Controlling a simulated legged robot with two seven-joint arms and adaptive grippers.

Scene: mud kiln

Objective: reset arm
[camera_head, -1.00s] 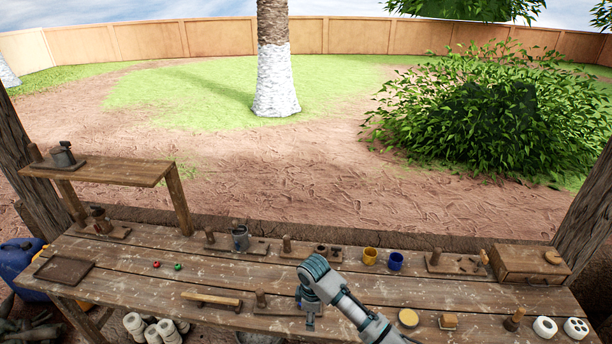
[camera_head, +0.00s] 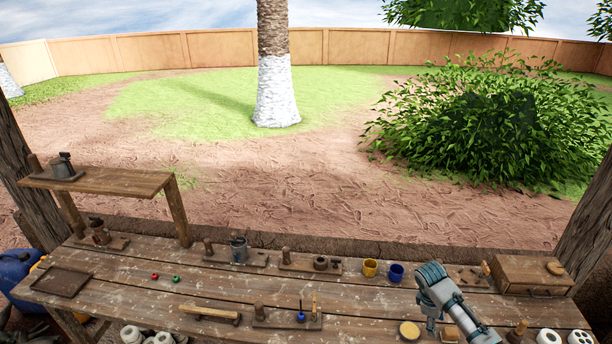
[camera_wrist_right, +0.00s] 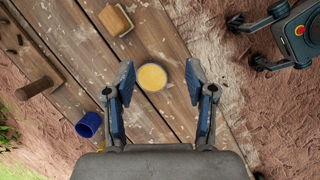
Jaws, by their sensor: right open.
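My right gripper (camera_head: 432,322) is over the right part of the wooden workbench (camera_head: 130,290). In the right wrist view its two blue-padded fingers (camera_wrist_right: 160,88) are spread apart, with nothing between them but the view down to the bench. A round yellow-topped pot (camera_wrist_right: 152,77) shows beyond and between the fingertips; it also shows left of the gripper in the head view (camera_head: 409,330).
A wooden box (camera_head: 535,275) is at the right.

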